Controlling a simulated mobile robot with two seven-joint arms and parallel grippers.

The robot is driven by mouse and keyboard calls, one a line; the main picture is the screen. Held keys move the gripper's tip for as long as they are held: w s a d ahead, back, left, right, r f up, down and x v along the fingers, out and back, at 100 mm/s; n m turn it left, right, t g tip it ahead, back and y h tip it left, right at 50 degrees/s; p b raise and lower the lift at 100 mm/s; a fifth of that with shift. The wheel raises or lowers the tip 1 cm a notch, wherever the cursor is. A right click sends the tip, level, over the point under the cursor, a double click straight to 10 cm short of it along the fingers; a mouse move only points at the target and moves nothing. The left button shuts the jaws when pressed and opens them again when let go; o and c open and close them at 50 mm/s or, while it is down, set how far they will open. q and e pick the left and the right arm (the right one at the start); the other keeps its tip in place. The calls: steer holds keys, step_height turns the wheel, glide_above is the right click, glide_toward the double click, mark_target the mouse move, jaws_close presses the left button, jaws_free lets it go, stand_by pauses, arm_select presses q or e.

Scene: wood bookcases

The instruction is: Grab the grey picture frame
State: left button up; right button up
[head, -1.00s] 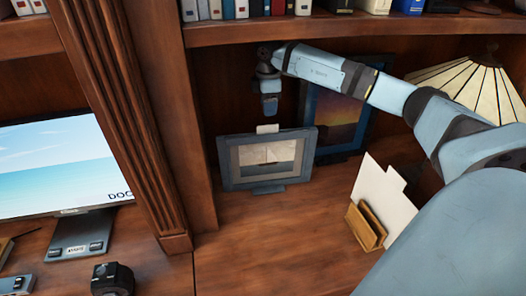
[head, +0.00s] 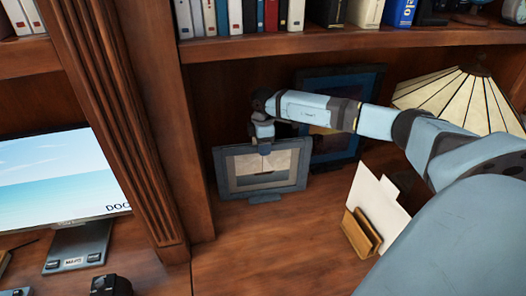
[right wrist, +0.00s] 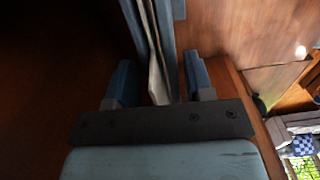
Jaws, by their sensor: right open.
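The grey picture frame (head: 262,186) stands upright on the wooden shelf, beside the left upright of the bookcase. It holds a pale picture. My right gripper (head: 264,146) points down at the middle of its top edge. In the right wrist view, the two blue fingers of the gripper (right wrist: 158,82) are apart, one on each side of the frame's edge (right wrist: 168,28). A pale piece at the frame's back also shows between them. I cannot tell whether either finger touches the frame. My left gripper is not in view.
A larger dark blue picture frame (head: 338,147) stands behind to the right. A shelf with books (head: 240,47) hangs above. The board in front is clear.

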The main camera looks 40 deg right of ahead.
jaws_close()
stand_by(1.3)
steer(key=shift+w+r, duration=0.1)
steer(key=shift+r, duration=0.05)
